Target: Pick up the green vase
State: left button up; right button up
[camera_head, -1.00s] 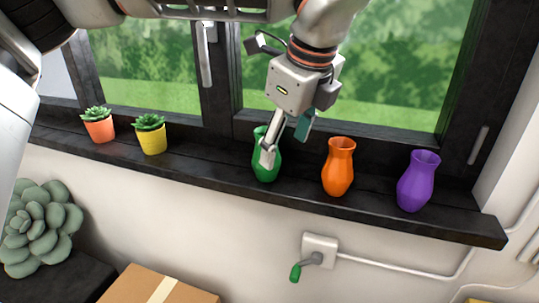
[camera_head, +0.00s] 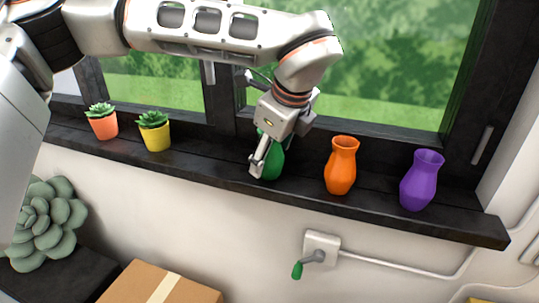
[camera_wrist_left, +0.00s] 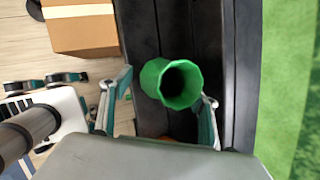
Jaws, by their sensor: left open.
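The green vase (camera_head: 272,164) stands upright on the dark windowsill (camera_head: 215,165), left of the orange vase. My left gripper (camera_head: 258,166) is at the green vase and hides part of its upper body and rim. In the left wrist view the green vase (camera_wrist_left: 172,82) shows its open mouth between the two spread fingers of the left gripper (camera_wrist_left: 160,100). The finger on the right is close to the vase; I cannot tell if it touches. The finger on the left is clearly apart from it. My right gripper is not seen.
An orange vase (camera_head: 341,165) and a purple vase (camera_head: 421,180) stand to the right on the sill. Two potted succulents, one coral (camera_head: 102,121) and one yellow (camera_head: 154,131), stand to the left. The window (camera_head: 400,60) is behind. A cardboard box (camera_head: 160,284) lies below.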

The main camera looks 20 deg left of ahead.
pick_arm(q)
jog(key=x, duration=0.2)
jog(key=shift+w+a+f, duration=0.1)
jog(key=shift+f, duration=0.2)
jog(key=c, duration=1.2)
